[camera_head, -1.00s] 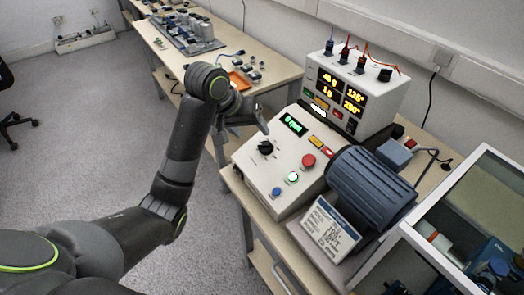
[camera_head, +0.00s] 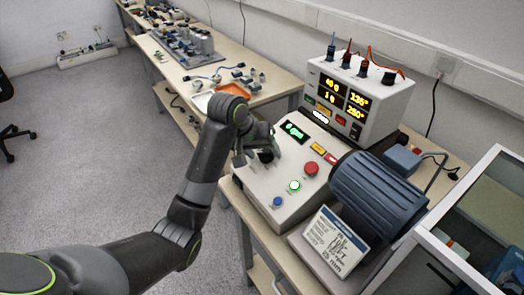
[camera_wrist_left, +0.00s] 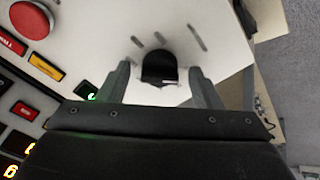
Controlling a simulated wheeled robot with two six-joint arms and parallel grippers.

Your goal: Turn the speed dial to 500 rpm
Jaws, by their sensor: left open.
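The black speed dial (camera_head: 265,155) sits on the sloped face of the white control box (camera_head: 262,187). My left gripper (camera_head: 257,150) is over it and partly covers it in the head view. In the left wrist view the dial (camera_wrist_left: 159,68) lies between the two open fingers of the gripper (camera_wrist_left: 160,82), with a gap on each side. I cannot tell whether the fingertips reach down around it. The green speed display (camera_head: 294,130) seems to read 0 rpm. My right gripper is not in view.
A red button (camera_head: 311,168), a lit green button (camera_head: 294,186) and a blue button (camera_head: 278,201) are close to the dial. A ribbed motor (camera_head: 375,195) and a display unit (camera_head: 357,95) stand right and behind. A side table (camera_head: 270,84) with parts is further back.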

